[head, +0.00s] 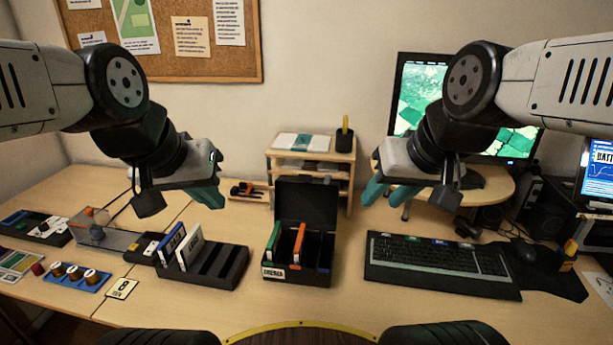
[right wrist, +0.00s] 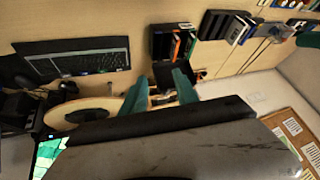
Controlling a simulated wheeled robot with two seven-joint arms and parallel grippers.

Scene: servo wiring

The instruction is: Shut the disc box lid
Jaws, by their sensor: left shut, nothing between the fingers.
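The black disc box (head: 297,277) stands on the desk in the middle of the head view. Its lid (head: 305,202) is open, standing up at the back. Green, orange and blue discs or cases stand upright inside it. The box also shows in the right wrist view (right wrist: 160,43), with its lid (right wrist: 165,73) raised. My left gripper (head: 212,198) is shut and empty, in the air to the left of the lid. My right gripper (head: 388,195) is open and empty, in the air to the right of the lid; its teal fingers show in the right wrist view (right wrist: 160,92).
A black slotted rack (head: 225,265) with blue and white cases stands left of the box. A keyboard (head: 440,257) lies on a dark mat to the right. A small wooden shelf (head: 342,158) stands behind the lid. A monitor (head: 415,95) is at back right.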

